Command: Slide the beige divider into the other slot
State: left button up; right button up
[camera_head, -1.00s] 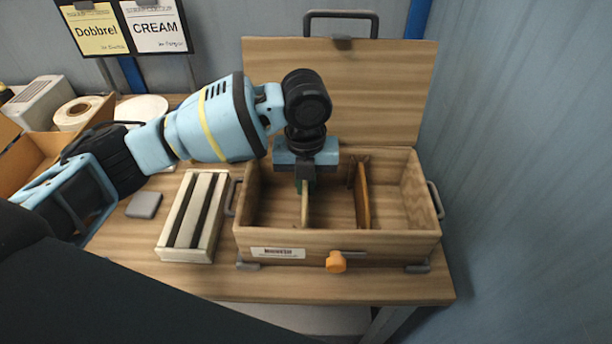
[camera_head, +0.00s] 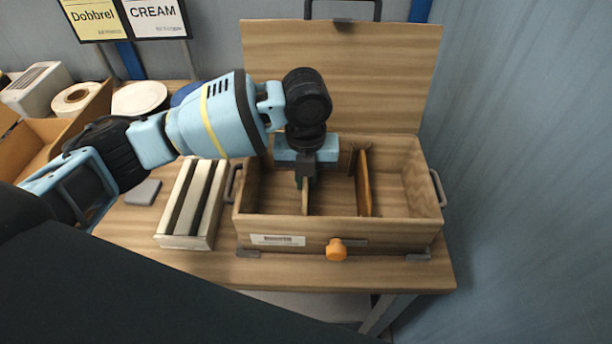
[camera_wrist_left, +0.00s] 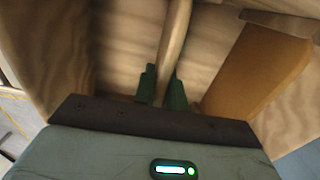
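The beige divider (camera_head: 305,200) stands upright across the open wooden box (camera_head: 290,225), left of the middle. My left gripper (camera_head: 305,180) reaches down into the box from above at the divider's upper edge. In the left wrist view, the green fingertips (camera_wrist_left: 162,88) sit close on both sides of the beige divider (camera_wrist_left: 173,50), and the gripper looks shut on it. A darker orange-brown divider (camera_head: 363,183) stands to the right; it also shows in the left wrist view (camera_wrist_left: 255,70). The slots at the beige divider's ends are not clear. My right gripper is not in view.
The box's lid (camera_head: 340,75) stands open behind. An orange knob (camera_head: 337,250) sits on its front. A pale slatted block (camera_head: 193,205) and a grey block (camera_head: 143,192) lie left of the box. The box's right compartment (camera_head: 397,185) is empty.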

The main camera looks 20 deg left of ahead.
pick_arm(q)
jog(key=o, duration=0.4)
notch_tip(320, 180, up, 6)
jog(key=shift+r, duration=0.95)
dwell(0.4)
